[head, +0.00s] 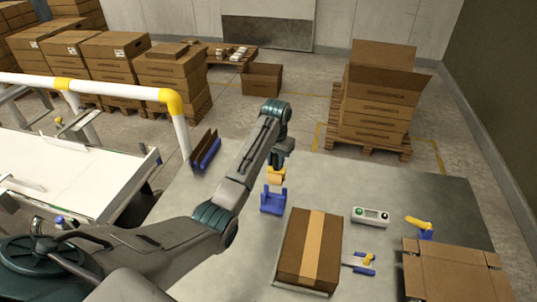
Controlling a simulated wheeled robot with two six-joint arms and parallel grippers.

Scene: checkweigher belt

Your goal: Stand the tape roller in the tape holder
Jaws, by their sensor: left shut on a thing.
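My left gripper (279,163) is at the middle of the grey table, pointing down. It is shut on the tape roller (275,175), a small orange-yellow piece partly covered by the gripper. The blue tape holder (273,203) stands on the table directly below it in the picture, with upright sides. The roller's lower end appears at or just above the holder's top; I cannot tell whether they touch. My right gripper is not in view.
A taped carton (300,250) stands just in front of the holder. A grey device with buttons (371,215), a blue-and-yellow tool (362,262), a yellow-handled item in a blue stand (420,226) and an open carton (450,270) are to the right. A brown-and-blue rack (205,152) is left.

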